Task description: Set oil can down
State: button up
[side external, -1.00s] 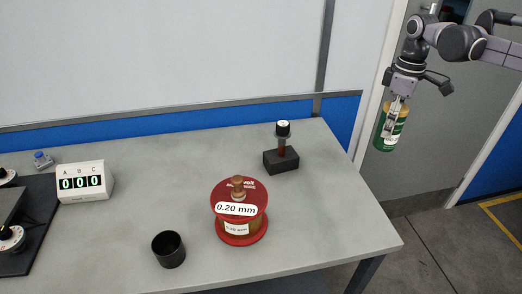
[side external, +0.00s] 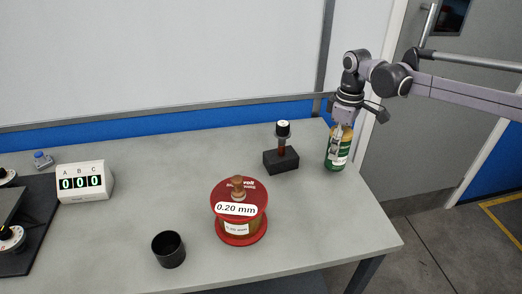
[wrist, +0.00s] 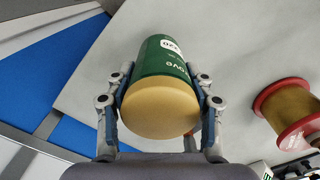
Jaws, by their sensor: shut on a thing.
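The oil can (side external: 337,155) is a green can with a white label and a tan top, upright near the bench's right edge in the side external view. It also shows in the wrist view (wrist: 164,88), its tan end toward the camera. My gripper (side external: 340,133) is shut on the can; in the wrist view the two fingers (wrist: 162,95) press on either side of it. The can's lower end appears over the bench top (side external: 325,220); I cannot tell whether it touches.
A black block with a knobbed post (side external: 281,160) stands just left of the can. A red wire spool (side external: 240,228), a black cup (side external: 168,250) and a counter box (side external: 84,183) stand farther left. The bench's right front corner is clear.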

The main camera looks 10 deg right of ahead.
jog(key=shift+f, duration=1.4)
jog(key=shift+f, duration=0.1)
jog(key=o, duration=1.6)
jog(key=shift+c, duration=0.2)
